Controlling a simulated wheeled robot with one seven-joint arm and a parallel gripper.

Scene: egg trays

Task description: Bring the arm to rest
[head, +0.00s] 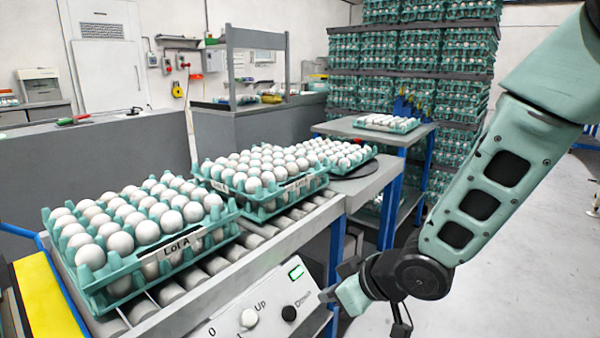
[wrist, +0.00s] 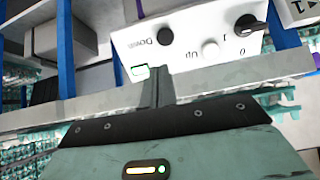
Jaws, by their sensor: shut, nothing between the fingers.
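My arm comes in from the right in the head view, and its wrist is bent toward the control panel. My gripper (head: 328,293) is just right of the panel (head: 235,325), below the conveyor's edge. In the wrist view my gripper (wrist: 157,75) is shut and empty. The panel (wrist: 190,50) shows upside down there, with Up and Down buttons, a dark knob and a small green-framed display. The fingertips show close to the panel's edge; whether they touch it I cannot tell.
Egg trays stand on the roller conveyor, the nearest marked Lot A (head: 150,257). Another tray (head: 385,126) is on a side table (head: 345,128). Tall stacks of egg trays (head: 455,100) stand behind. The floor (head: 490,290) beneath my arm looks clear.

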